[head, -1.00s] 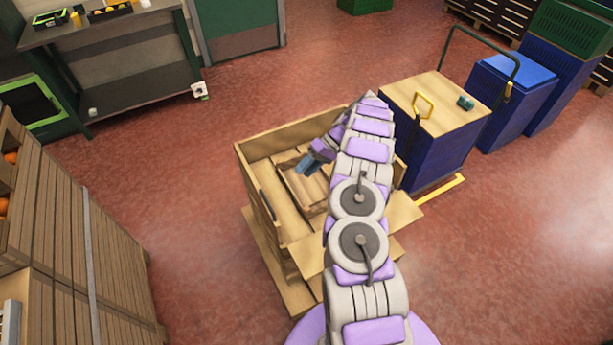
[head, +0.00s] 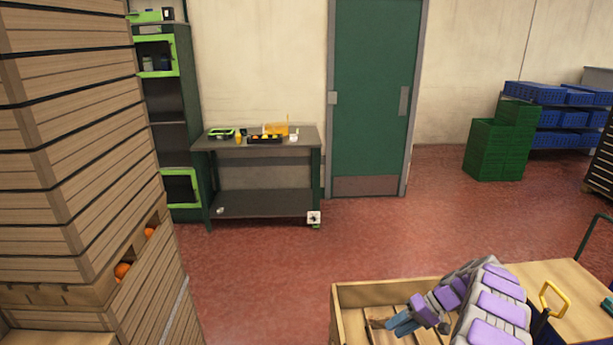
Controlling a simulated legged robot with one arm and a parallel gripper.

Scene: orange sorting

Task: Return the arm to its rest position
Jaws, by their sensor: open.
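My arm comes in from the bottom right of the head view, with purple and white links. My gripper (head: 404,324) has blue-grey fingers and is over the open wooden crate (head: 392,289). It looks empty, and its fingers are open. The lower part of the crate is cut off by the bottom edge of the view, and my arm hides its right side.
Stacked wooden crates (head: 85,150) with a few oranges (head: 122,270) rise at the left. A dark workbench (head: 265,205) and a green door (head: 373,95) stand at the back. A wooden-topped cart (head: 580,290) is right of my arm. The red floor between is clear.

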